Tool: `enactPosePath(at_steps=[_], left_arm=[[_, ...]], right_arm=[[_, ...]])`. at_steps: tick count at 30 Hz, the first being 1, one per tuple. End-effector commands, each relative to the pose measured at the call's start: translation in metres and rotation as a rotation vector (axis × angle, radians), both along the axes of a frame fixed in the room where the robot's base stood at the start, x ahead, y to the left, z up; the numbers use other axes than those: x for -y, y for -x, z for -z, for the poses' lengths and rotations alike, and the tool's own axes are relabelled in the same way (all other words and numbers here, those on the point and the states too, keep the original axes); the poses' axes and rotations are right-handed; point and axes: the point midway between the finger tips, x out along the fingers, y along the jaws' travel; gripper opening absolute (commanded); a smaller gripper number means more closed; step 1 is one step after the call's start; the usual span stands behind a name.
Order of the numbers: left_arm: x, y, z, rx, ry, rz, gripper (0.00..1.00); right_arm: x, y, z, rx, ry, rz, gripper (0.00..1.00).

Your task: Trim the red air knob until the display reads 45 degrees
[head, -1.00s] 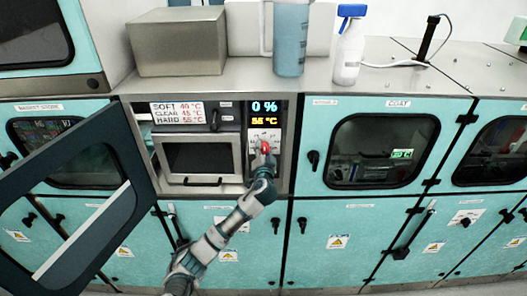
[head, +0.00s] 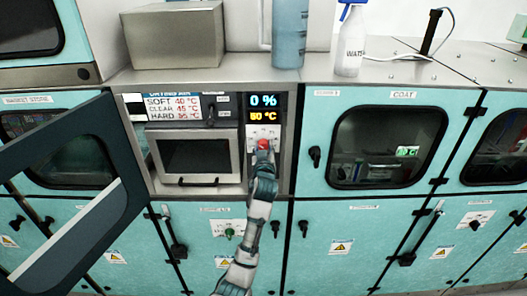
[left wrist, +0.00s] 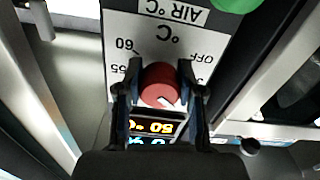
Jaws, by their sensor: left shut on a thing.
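The red air knob (head: 263,144) sits on a white dial panel below a small display in the head view. In the left wrist view the red knob (left wrist: 160,88) lies between the two dark fingers, with a white pointer mark. My left gripper (head: 262,150) is shut on it; it also shows in the left wrist view (left wrist: 161,78). The display shows upside down in the left wrist view (left wrist: 152,128). My right gripper is not in view.
A sign (head: 173,105) lists soft 40, clear 45 and hard 55 °C. An oven-like door (head: 195,156) is left of the panel. An open dark-framed door (head: 85,190) stands at the left. A blue jug (head: 289,35) and a spray bottle (head: 350,45) stand on top.

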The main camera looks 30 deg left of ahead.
Motion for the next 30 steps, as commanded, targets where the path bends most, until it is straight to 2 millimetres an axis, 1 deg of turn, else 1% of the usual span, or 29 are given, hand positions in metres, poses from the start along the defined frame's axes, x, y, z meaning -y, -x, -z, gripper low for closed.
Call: enactPosePath(at_steps=[1, 6, 15, 22, 30], left_arm=[[0.0017, -0.0008, 0.0046, 0.017, 0.043, 0.002, 0.03], [0.0019, -0.0009, 0.0037, 0.092, 0.166, 0.0, 0.03], [0.0017, -0.0008, 0.0025, 0.187, 0.319, -0.001, 0.03], [0.0014, -0.0006, 0.0022, 0.222, 0.377, -0.002, 0.03], [0.001, -0.0005, 0.0019, 0.233, 0.391, -0.002, 0.03]], right_arm=[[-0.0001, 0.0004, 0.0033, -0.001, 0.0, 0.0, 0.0], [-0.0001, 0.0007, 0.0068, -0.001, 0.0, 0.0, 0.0], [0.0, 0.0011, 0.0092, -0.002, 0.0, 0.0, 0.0], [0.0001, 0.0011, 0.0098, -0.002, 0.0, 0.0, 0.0], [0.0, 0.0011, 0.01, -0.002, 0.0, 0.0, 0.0]])
